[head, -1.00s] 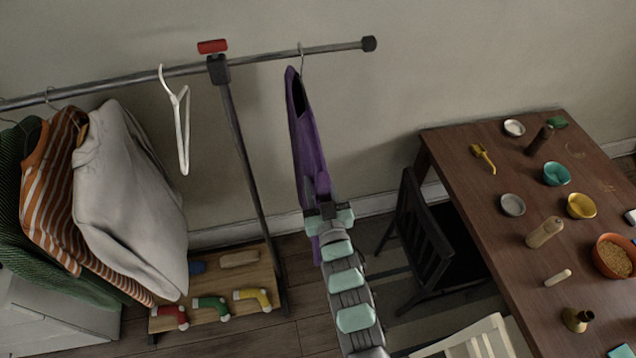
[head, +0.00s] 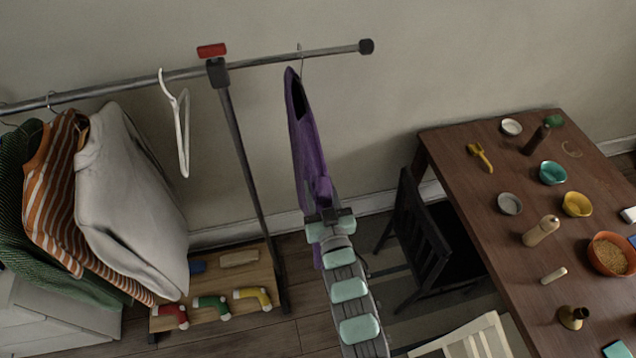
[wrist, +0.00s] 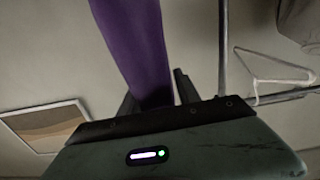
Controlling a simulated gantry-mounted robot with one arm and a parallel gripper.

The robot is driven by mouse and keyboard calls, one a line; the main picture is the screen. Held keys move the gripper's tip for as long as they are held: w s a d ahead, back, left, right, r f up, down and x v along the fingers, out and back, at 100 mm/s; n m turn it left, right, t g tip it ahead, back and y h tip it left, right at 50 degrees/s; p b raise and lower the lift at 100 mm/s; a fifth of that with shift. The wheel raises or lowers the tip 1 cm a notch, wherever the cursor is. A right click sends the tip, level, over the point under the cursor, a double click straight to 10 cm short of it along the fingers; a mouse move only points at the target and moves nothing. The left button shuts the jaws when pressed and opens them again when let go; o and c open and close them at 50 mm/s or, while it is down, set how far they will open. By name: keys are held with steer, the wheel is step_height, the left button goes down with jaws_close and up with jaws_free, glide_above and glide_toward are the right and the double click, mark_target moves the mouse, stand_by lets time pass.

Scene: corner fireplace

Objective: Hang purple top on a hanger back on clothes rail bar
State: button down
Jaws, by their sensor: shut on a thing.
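The purple top (head: 306,140) is on a hanger with a thin metal hook at the right end of the clothes rail bar (head: 290,59). In the head view the hook reaches the bar's height; whether the bar bears it I cannot tell. My gripper (head: 328,214) is shut on the lower part of the top, well below the bar. In the wrist view the purple cloth (wrist: 140,50) runs up from between the fingers (wrist: 155,95). The fingertips are partly hidden by the cloth and the gripper body.
An empty white hanger (head: 181,125) hangs left of the rail's upright post (head: 245,160). Grey (head: 125,195), striped and green tops hang further left. A dark chair (head: 425,230) and a wooden table (head: 480,200) with bowls and bottles stand at the right.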

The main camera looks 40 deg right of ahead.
mark_target(324, 201)
steer(key=shift+s+a+r, duration=0.2)
steer(key=shift+s+r, duration=0.05)
steer(key=shift+s, duration=0.15)
steer(key=shift+s+a, duration=0.1)
steer(key=shift+s+a+r+p, duration=0.1)
steer(key=shift+s+a+p, duration=0.25)
steer(key=shift+s, duration=0.2)
steer(key=shift+p+v, duration=0.85)
steer(key=shift+v, duration=1.85)
